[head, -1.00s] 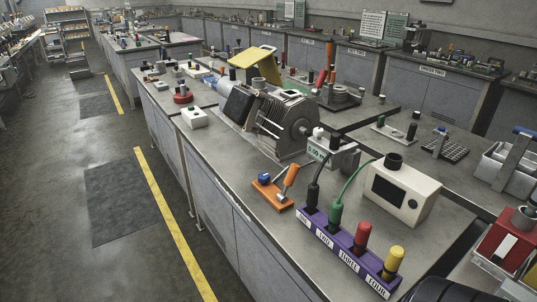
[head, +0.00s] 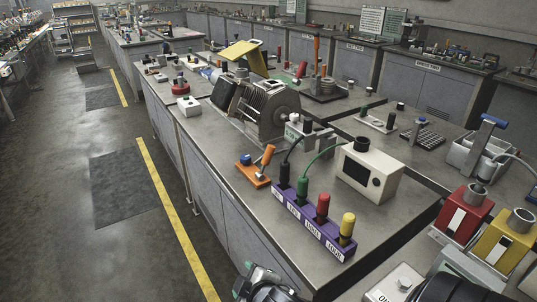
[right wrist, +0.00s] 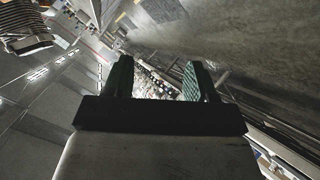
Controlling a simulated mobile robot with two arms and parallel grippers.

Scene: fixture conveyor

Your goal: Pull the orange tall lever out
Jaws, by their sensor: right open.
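A tall, upright orange lever (head: 316,52) rises from a dark base plate (head: 325,93) far back on the bench, with a red handle (head: 301,69) leaning beside it. A shorter orange lever (head: 267,154) tilts on an orange base (head: 251,175) with a blue knob, nearer to me. In the right wrist view my right gripper (right wrist: 158,80) is open, with green pads apart and nothing between them. It is away from both levers. A dark part of my arm shows at the head view's bottom edge. My left gripper is not in view.
A purple strip (head: 313,233) with several coloured plugs and a white meter box (head: 369,170) stand near the bench front. A finned motor (head: 263,110) is behind the orange base. A red box (head: 463,215) and yellow box (head: 506,240) are at right. The aisle at left is free.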

